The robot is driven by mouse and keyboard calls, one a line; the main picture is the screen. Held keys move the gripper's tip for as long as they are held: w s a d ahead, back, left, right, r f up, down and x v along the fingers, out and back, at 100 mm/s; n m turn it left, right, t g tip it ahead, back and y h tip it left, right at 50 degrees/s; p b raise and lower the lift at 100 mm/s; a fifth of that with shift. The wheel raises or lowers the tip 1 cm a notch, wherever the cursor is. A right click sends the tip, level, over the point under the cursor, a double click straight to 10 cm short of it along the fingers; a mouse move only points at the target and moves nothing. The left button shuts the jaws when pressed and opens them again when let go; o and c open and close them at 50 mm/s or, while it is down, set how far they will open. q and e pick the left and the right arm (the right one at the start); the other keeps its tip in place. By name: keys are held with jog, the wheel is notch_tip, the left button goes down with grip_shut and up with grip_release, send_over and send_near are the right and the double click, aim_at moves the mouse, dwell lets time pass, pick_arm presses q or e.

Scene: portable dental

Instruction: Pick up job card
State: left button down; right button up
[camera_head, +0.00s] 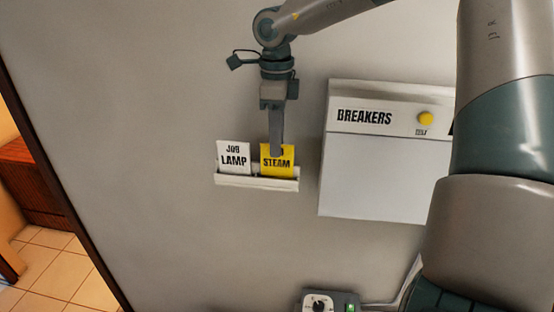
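A white card reading JOB LAMP (234,157) and a yellow card whose visible word is STEAM (284,166) stand side by side in a small white wall holder (257,183). My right gripper (277,152) points down from above at the yellow card. Its finger covers the upper middle of that card and hides part of its text. The fingers line up in this view, so I cannot tell if they are open or shut on the card. My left gripper is not in view.
A white BREAKERS box (370,176) with a yellow button (426,118) is on the wall right of the holder. A small grey control box (331,303) with a knob and green light is at the bottom. My arm fills the right side. A doorway opens at left.

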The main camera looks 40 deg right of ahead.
aim_at(277, 164)
jog(key=shift+f+p, duration=0.45)
jog(key=shift+f, duration=1)
grip_shut()
